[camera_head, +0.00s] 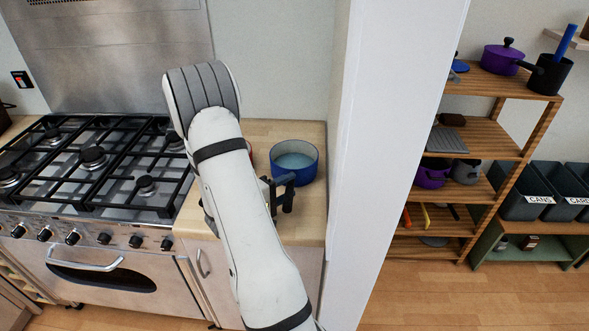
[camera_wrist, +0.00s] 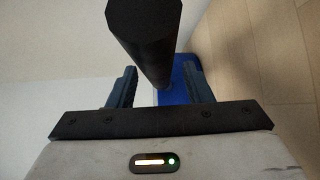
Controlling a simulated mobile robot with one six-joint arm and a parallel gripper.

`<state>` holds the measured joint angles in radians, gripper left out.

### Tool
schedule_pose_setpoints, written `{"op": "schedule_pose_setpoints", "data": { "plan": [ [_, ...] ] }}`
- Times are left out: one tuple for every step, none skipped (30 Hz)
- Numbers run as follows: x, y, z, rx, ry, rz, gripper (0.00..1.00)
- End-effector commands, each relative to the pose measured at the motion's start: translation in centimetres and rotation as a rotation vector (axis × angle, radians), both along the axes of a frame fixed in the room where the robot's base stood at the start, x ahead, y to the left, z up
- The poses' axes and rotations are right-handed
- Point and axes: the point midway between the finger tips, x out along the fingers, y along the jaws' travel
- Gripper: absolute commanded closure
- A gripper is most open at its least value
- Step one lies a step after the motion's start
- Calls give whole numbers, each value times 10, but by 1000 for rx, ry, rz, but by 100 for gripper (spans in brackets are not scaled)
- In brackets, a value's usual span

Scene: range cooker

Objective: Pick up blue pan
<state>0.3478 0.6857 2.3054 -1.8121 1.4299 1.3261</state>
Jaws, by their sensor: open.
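The blue pan (camera_head: 308,172) stands on the wooden counter to the right of the stove, upright, with a pale grey inside. My gripper (camera_head: 284,192) is at the pan's near side, partly hidden by my arm. In the wrist view my gripper (camera_wrist: 160,86) has its two fingers apart. The pan's thick black handle (camera_wrist: 146,30) runs from the top of the picture down between the fingers, with a gap on both sides. Part of the blue pan (camera_wrist: 177,88) shows behind the handle, near the right finger. I cannot tell how deep the handle sits between the fingers.
The gas stove (camera_head: 95,165) with black grates is left of the counter (camera_head: 262,128). A white wall end (camera_head: 385,150) stands close to the right of the pan. A small reddish thing peeks out behind my arm. Wooden shelves (camera_head: 487,135) with pots are farther right.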

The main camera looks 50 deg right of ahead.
Motion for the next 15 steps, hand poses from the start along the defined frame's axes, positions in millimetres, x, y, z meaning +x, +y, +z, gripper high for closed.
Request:
{"op": "schedule_pose_setpoints", "data": {
  "plan": [
    [0, 0, 0, 0, 0, 0, 54],
    [0, 0, 0, 0, 0, 0, 56],
    [0, 0, 0, 0, 0, 0, 59],
    [0, 0, 0, 0, 0, 0, 62],
    [0, 0, 0, 0, 0, 0, 64],
    [0, 0, 0, 0, 0, 0, 68],
    [0, 1, 0, 0, 0, 1, 70],
    [0, 1, 0, 0, 0, 1, 72],
    [0, 1, 0, 0, 0, 1, 76],
    [0, 1, 0, 0, 0, 1, 78],
    [0, 1, 0, 0, 0, 1, 81],
    [0, 1, 0, 0, 0, 1, 84],
    [0, 1, 0, 0, 0, 1, 86],
    [0, 1, 0, 0, 0, 1, 89],
    [0, 1, 0, 0, 0, 1, 92]
  ]
}}
